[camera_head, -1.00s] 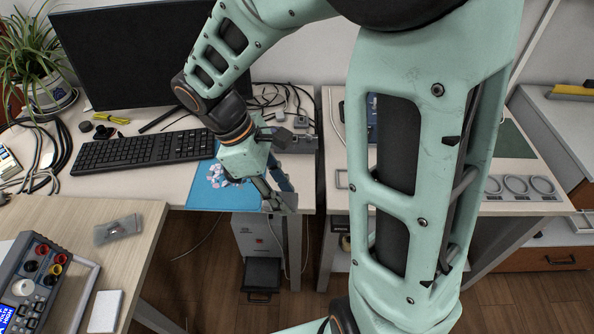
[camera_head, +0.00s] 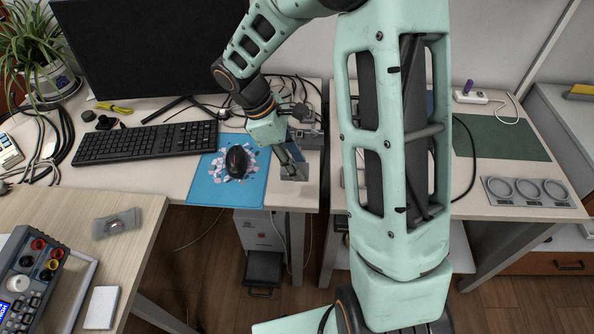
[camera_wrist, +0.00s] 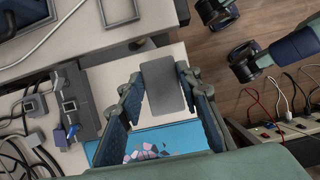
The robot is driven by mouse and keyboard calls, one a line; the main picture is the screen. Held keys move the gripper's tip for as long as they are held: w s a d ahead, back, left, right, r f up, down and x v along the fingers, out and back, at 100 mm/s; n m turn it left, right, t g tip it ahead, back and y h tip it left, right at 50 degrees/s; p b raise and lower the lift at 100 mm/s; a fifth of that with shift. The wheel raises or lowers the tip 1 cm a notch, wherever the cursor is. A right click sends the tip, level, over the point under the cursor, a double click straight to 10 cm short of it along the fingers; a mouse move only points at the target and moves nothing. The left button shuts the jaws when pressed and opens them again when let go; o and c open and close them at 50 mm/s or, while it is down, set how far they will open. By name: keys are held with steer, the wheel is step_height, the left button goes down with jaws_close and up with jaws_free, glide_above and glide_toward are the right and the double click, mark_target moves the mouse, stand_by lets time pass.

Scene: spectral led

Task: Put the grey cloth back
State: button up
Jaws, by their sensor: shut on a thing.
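The grey cloth (camera_wrist: 166,84) is a small flat grey rectangle between the fingers of my gripper (camera_wrist: 160,80) in the wrist view. My gripper is shut on it. In the head view the cloth (camera_head: 296,172) shows at the tip of my gripper (camera_head: 290,160), over the right front part of the keyboard desk, right of the blue mousepad (camera_head: 204,190). The wrist view shows the mousepad (camera_wrist: 180,139) below the fingers. I cannot tell how far the cloth is above the desk.
A black mouse (camera_head: 237,161) rests on the mousepad, with a keyboard (camera_head: 145,142) to its left. Cables and a grey device (camera_wrist: 78,105) stand near my gripper. The right desk carries a green mat (camera_head: 498,138) and a grey plate with three rings (camera_head: 528,191).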

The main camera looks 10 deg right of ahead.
mark_target(297, 163)
steer(key=w+f, duration=0.1)
steer(key=f, duration=0.1)
steer(key=w+d+f, duration=0.1)
steer(key=w, duration=0.1)
steer(key=shift+f, duration=0.35)
steer(key=shift+w+f+b, duration=0.15)
steer(key=shift+f+b, duration=0.15)
steer(key=shift+f, duration=1.35)
steer(key=shift+f, duration=0.15)
steer(key=o, duration=1.2)
steer(key=shift+o, duration=0.2)
steer(key=p+v, duration=0.1)
steer(key=v, duration=1.1)
